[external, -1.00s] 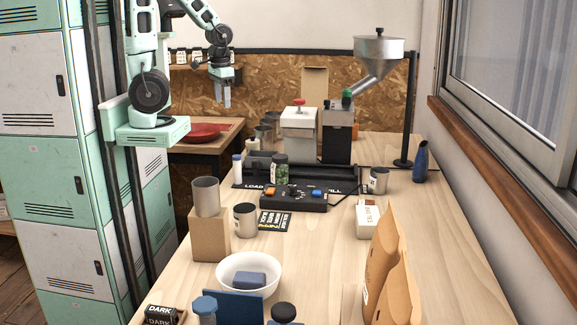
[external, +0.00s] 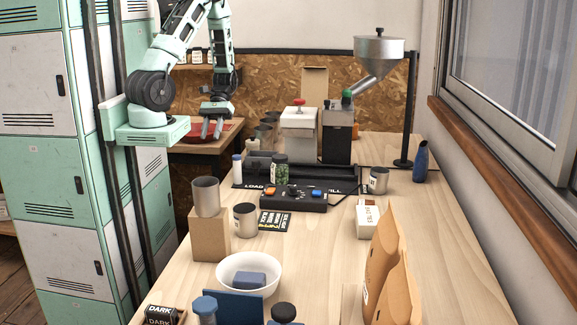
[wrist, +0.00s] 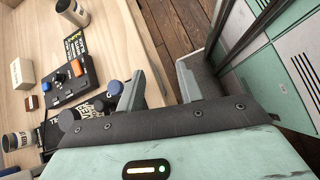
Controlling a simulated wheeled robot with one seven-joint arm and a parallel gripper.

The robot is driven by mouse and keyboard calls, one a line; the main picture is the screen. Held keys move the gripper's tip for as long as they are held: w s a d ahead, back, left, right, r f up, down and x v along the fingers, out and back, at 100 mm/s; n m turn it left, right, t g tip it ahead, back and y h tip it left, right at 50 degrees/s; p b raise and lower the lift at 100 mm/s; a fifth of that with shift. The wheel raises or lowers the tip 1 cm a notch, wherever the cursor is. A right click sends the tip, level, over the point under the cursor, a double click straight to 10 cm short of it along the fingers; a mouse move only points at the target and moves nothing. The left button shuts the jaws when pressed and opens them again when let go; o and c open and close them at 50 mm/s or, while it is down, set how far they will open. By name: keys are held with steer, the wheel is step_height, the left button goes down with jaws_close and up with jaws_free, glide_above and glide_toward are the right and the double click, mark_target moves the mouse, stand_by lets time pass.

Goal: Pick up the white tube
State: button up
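The white tube (external: 237,169) is small and has a blue cap. It stands upright on the table at the left end of the black tray, left of the green jar (external: 279,172). In the wrist view a round blue cap (wrist: 114,88) shows beside my left finger; it looks like the tube's cap, with the body mostly hidden. My gripper (external: 212,130) is open and empty, pointing down. It is above and left of the tube in the external view, apart from it.
A black control box (external: 293,198) with coloured knobs stands in front of the jar. A grey mug (external: 245,217) and a grey cup on a cardboard box (external: 209,236) are nearer. A grinder (external: 299,134) stands behind. A red plate (external: 200,130) lies on the side table.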

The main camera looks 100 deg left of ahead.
mark_target(237, 160)
steer(key=w+f+n+t+h, duration=0.1)
steer(key=f+n+t, duration=0.1)
steer(key=n+t, duration=0.2)
steer(key=w+f+n+t+h, duration=0.1)
steer(key=w+f+n+t, duration=0.1)
steer(key=f+n+t, duration=0.1)
steer(key=w+f+n+t+h+b, duration=0.1)
steer(key=f+n+t, duration=0.2)
steer(key=n+t, duration=0.2)
steer(key=shift+w+t, duration=0.15)
steer(key=shift+t, duration=1.15)
steer(key=shift+a+f+n, duration=0.1)
steer(key=shift+a+n, duration=0.05)
steer(key=shift+n, duration=0.15)
steer(key=p+x, duration=0.2)
steer(key=x, duration=0.5)
steer(key=shift+w+p, duration=0.15)
steer(key=shift+p, duration=0.25)
steer(key=c, duration=0.7)
